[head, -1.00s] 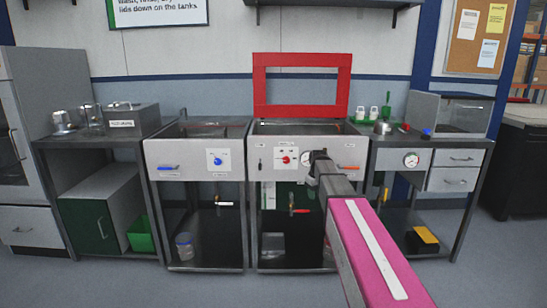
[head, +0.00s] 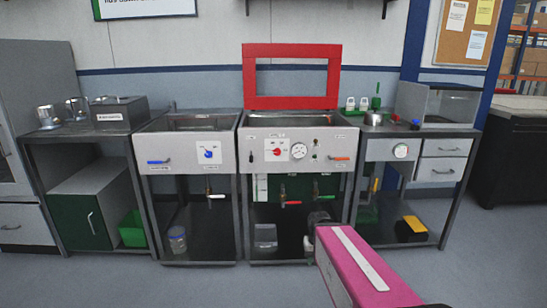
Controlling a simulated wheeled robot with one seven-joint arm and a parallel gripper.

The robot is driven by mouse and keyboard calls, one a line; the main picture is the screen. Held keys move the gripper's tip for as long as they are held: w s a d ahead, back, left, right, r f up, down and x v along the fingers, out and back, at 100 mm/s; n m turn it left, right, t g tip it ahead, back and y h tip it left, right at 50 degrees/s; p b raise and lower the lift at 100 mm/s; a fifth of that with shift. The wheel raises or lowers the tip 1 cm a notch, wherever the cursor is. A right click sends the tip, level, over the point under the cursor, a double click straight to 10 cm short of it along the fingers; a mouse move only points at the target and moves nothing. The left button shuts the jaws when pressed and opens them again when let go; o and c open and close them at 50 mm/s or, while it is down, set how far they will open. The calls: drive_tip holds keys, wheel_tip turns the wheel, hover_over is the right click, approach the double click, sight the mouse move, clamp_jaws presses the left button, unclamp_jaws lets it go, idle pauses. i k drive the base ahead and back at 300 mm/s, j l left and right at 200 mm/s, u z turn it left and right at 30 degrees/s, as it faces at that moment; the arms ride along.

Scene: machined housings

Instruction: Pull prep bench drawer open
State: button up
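Two stacked grey drawers with bar handles are set in the right-hand bench (head: 376,180) in the head view. The upper drawer (head: 430,145) and the lower drawer (head: 428,171) both look shut. I cannot tell from any label which bench is the prep bench. My arm, with its pink link, reaches forward from the lower right. My gripper (head: 311,236) is at its far end, small and dark, in front of the middle bench and left of the drawers. It is apart from the drawer handles. Its fingers are too small and partly hidden to read.
The middle bench (head: 255,160) has a raised red frame (head: 291,104), a gauge and taps. A sink bench (head: 185,178) stands left of it. The left bench (head: 40,160) holds a metal box (head: 118,114) above a green-doored cabinet (head: 78,220). Grey floor in front is clear.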

sight(448, 168)
drive_tip(key=z, duration=1.35)
